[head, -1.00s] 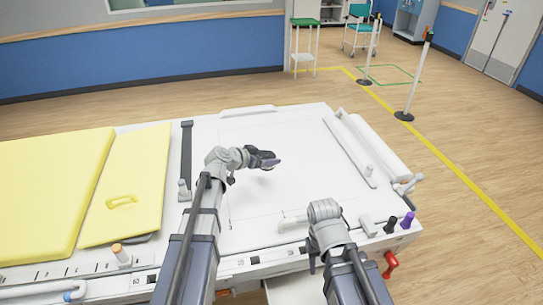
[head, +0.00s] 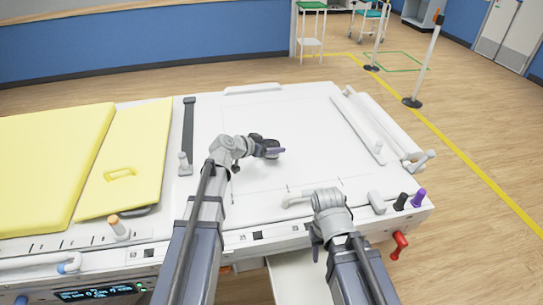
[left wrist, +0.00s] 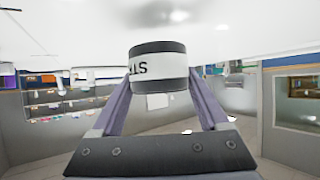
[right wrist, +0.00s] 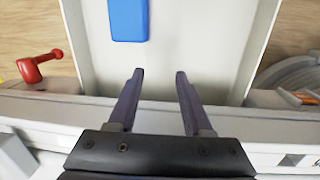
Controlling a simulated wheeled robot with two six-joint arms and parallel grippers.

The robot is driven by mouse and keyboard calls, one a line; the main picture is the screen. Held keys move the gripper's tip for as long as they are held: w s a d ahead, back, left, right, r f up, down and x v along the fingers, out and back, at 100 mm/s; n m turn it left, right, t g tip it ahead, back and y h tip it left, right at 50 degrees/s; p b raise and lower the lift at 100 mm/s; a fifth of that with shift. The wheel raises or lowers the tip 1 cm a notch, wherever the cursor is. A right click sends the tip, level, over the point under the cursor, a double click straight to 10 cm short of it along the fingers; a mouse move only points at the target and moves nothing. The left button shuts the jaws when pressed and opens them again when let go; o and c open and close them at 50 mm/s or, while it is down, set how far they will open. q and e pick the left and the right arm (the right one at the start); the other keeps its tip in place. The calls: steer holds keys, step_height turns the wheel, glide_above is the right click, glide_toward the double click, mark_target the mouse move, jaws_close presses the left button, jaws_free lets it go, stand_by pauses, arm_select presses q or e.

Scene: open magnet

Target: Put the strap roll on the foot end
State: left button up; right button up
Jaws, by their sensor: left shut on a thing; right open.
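The strap roll (left wrist: 158,68) is a short dark cylinder with a white band and black lettering, seen in the left wrist view between my left fingers. My left gripper (head: 272,150) is shut on it over the bare white part of the bed (head: 290,125); in the head view the roll is mostly hidden by the gripper. I cannot tell whether it touches the surface. My right gripper (right wrist: 160,88) is open and empty above an open white drawer (right wrist: 205,50) at the bed's near side.
Yellow pads (head: 125,165) cover the left of the bed. A dark strap (head: 188,135) crosses beside them. White rails (head: 358,130) and a white roller (head: 385,130) line the right end. Black and purple knobs (head: 419,197) and a red handle (head: 400,244) edge the near right corner. A blue block (right wrist: 128,18) lies in the drawer.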

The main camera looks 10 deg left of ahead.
arm_select(q)
steer(key=shift+f+b, duration=1.3)
steer(key=shift+f, duration=0.35)
arm_select(e)
steer(key=shift+f, duration=1.65)
arm_select(q)
steer(key=shift+f, duration=0.2)
arm_select(e)
steer(key=shift+f, duration=0.2)
arm_select(q)
steer(key=o, duration=1.3)
steer(key=shift+c, duration=0.2)
steer(key=shift+r, duration=0.15)
arm_select(e)
steer(key=shift+r, duration=0.15)
